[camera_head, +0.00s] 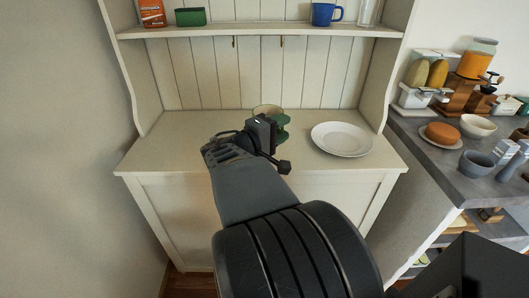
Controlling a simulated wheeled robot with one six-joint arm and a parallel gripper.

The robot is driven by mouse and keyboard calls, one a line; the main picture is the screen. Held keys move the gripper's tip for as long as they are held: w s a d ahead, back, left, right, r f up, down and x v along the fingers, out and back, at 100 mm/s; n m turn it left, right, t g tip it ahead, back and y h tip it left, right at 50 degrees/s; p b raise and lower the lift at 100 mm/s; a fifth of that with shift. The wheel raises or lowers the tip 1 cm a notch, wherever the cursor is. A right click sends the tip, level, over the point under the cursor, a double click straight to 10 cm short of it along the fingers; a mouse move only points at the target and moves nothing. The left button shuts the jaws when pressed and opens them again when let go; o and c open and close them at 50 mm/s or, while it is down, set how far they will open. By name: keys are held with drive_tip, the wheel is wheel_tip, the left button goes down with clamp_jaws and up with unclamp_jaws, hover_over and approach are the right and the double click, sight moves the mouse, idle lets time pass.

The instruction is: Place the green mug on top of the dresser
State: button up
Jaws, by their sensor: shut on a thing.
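The green mug (268,110) is at the middle of the dresser top, mostly hidden behind my gripper; its pale rim and green side show. My gripper (268,132) is shut on the mug, over the pale wooden dresser (185,148). I cannot tell whether the mug's base touches the dresser top.
A white plate (342,139) lies on the dresser right of the mug. A grey counter (440,150) with bowls stands right. The dresser's left side is clear.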

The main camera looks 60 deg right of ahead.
drive_tip(key=w+d+f, duration=0.2)
drive_tip(key=f, duration=0.1)
drive_tip(key=w+d+f+m+g, duration=0.1)
drive_tip(key=w+d+f, duration=0.1)
drive_tip(key=d+f, duration=0.1)
drive_tip(key=w+d+f+g, duration=0.1)
drive_tip(key=w+d+f, duration=0.1)
drive_tip(key=w+f, duration=0.1)
drive_tip(key=shift+d+f+m+y, duration=0.1)
drive_tip(key=shift+d+m+y, duration=0.05)
drive_tip(key=shift+m+y, duration=0.2)
drive_tip(key=shift+f+b, duration=0.35)
drive_tip(key=shift+f, duration=1.1)
drive_tip(key=shift+f, duration=0.1)
drive_tip(key=o, duration=1)
drive_tip(key=shift+o, duration=0.2)
